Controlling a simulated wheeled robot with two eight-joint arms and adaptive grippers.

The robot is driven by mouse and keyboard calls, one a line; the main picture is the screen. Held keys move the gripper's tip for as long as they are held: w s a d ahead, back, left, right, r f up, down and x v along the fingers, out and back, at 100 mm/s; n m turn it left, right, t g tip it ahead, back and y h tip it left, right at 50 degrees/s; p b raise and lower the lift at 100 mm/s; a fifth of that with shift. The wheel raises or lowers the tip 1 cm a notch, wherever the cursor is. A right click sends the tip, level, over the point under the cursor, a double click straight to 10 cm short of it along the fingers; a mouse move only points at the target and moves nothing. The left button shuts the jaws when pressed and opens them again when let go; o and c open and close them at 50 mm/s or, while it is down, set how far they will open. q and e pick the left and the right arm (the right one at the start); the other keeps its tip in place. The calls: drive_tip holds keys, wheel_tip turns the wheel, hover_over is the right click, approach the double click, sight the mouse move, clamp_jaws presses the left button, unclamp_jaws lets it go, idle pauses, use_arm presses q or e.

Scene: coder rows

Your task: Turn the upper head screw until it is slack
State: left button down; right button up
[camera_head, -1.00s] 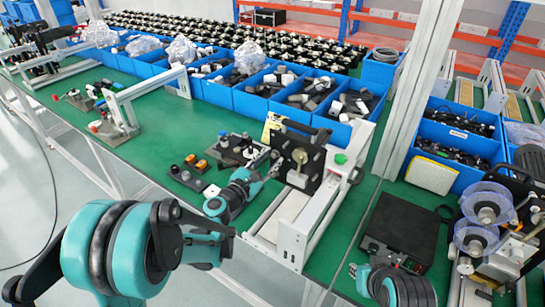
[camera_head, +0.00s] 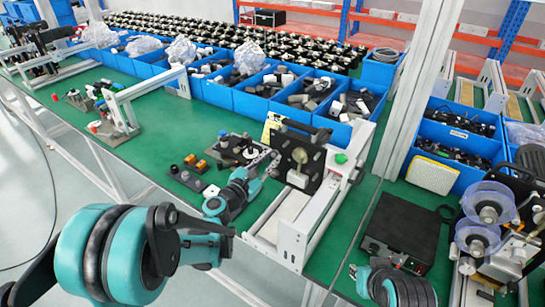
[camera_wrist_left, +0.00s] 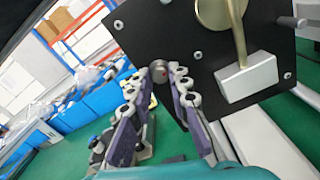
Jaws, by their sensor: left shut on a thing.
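The black head plate (camera_head: 300,160) stands upright on the white frame; in the left wrist view it fills the upper middle as a dark tilted plate (camera_wrist_left: 205,75). The upper head screw (camera_wrist_left: 158,67) is a small round grey knob at the plate's edge in the left wrist view. My left gripper (camera_wrist_left: 159,75) has its fingertips on either side of this knob and is shut on it. In the head view my left gripper (camera_head: 273,157) reaches the plate's left side, and the screw is hidden by the fingers.
A brass disc with a lever and pale block (camera_wrist_left: 248,80) is on the plate's face. Small orange and black parts (camera_head: 197,166) lie on the green table left of my gripper. Blue bins (camera_head: 255,95) line the back. A black box (camera_head: 403,232) is at right.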

use_arm(q)
drive_tip(key=n, duration=0.5)
drive_tip(key=shift+b, duration=0.4)
drive_tip(key=n, duration=0.3)
drive_tip(key=shift+n, duration=0.3)
drive_tip(key=c, duration=1.6)
unclamp_jaws()
drive_tip(key=shift+o, duration=0.2)
drive_tip(key=m+b, duration=0.1)
drive_tip(key=m, duration=0.4)
drive_tip(key=shift+s, duration=0.1)
drive_tip(key=m, duration=0.4)
drive_tip(key=shift+m, duration=0.4)
